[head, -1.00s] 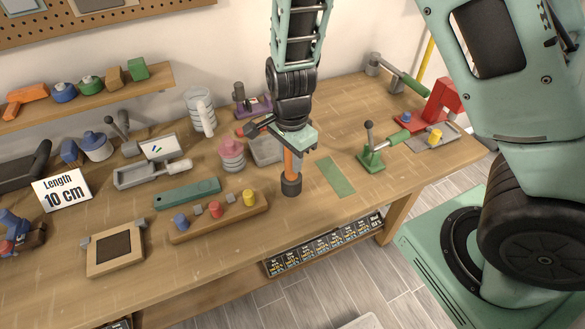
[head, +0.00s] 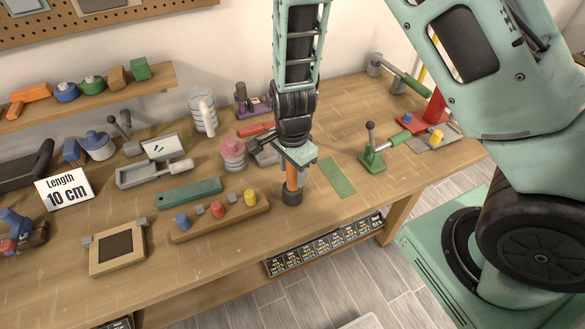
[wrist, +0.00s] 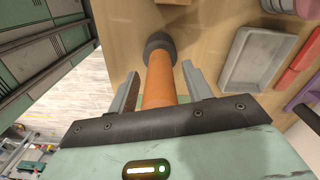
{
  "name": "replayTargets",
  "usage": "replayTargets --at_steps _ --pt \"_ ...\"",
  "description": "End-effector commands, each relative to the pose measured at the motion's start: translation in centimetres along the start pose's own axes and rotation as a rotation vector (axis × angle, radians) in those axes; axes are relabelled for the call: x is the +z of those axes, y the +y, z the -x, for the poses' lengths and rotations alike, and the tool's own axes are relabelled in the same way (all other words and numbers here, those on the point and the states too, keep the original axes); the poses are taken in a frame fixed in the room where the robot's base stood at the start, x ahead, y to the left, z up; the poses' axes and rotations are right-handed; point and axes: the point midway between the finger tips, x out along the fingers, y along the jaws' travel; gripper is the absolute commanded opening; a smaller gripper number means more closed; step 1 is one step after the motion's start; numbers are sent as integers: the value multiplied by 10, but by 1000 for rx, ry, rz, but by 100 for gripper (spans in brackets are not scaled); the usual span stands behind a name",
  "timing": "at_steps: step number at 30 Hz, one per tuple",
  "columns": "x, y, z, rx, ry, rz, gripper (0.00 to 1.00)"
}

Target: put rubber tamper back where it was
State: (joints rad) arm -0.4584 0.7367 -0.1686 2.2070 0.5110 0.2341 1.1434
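The rubber tamper (head: 292,196) has an orange handle and a dark grey round base. It is upright near the front of the workbench (head: 345,212), left of a flat green strip on the bench. My gripper (head: 296,166) points down over it, with its fingers on both sides of the handle. In the wrist view the orange handle (wrist: 158,85) lies between the two fingers, and the dark base (wrist: 159,43) shows beyond the fingertips. I cannot tell whether the base touches the bench.
A wooden block with coloured pegs (head: 222,216) is left of the tamper. A pink stacked piece (head: 233,155) and a grey tray (wrist: 258,60) are behind it. The green strip (head: 338,177) and a green lever clamp (head: 372,158) are to the right. The bench front edge is close.

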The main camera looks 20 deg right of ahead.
Motion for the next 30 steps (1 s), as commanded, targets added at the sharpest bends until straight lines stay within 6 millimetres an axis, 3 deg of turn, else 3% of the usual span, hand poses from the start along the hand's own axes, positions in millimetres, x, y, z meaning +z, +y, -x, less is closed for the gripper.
replayTargets --at_steps 8,21,27,30 --pt "1 -1 19 -4 1 3 50" --pt "0 -1 104 -4 -1 2 50" --pt "2 1 122 -1 -4 13 50" --pt "14 11 130 3 -30 124 50"
